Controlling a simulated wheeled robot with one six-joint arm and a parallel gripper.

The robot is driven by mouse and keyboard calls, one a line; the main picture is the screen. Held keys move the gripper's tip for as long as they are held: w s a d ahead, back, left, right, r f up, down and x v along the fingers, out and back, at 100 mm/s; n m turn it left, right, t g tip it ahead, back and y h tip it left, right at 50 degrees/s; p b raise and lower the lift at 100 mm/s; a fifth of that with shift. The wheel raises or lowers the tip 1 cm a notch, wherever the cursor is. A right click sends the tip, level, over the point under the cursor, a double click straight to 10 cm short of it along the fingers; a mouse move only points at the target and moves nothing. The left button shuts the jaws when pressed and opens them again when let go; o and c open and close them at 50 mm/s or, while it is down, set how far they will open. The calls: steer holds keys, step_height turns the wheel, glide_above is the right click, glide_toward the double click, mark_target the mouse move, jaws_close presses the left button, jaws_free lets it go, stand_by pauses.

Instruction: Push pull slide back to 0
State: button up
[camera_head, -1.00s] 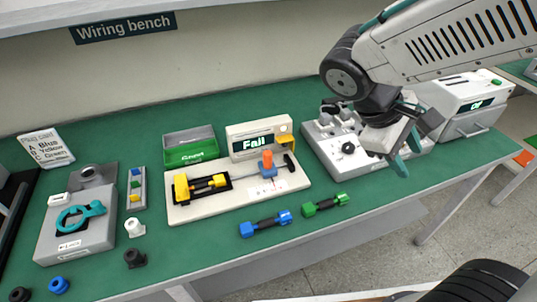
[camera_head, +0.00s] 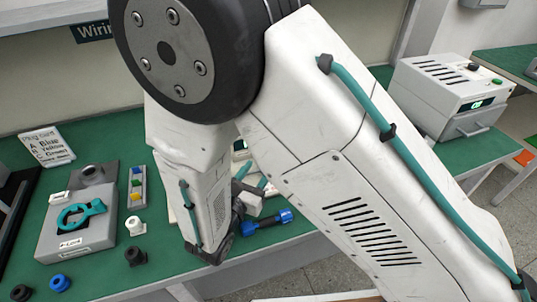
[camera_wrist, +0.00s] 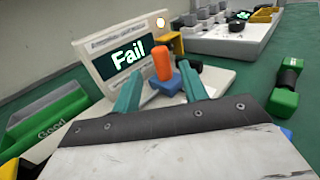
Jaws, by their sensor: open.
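In the wrist view, the pull slide is an upright orange handle (camera_wrist: 162,62) on a blue block (camera_wrist: 170,85), on the pale base of the tester. My gripper (camera_wrist: 159,74) is open, with one teal finger on each side of the handle and block in the picture. I cannot tell whether the fingers touch it. The tester's display (camera_wrist: 128,55) behind reads "Fail". The scale marks are not readable. In the head view my arm covers the slide and most of the tester; only a bit of my gripper (camera_head: 262,182) shows.
A green "Good" bin (camera_wrist: 45,122) stands left of the tester in the wrist view. A green-ended connector (camera_wrist: 287,88) lies at the right. In the head view a blue-ended connector (camera_head: 268,221) lies near the front edge. A grey fixture with a teal clamp (camera_head: 80,213) stands left.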

steer(key=x, duration=0.7)
steer(key=shift+w+d, duration=0.15)
steer(key=shift+w, duration=0.05)
steer(key=shift+c, duration=0.3)
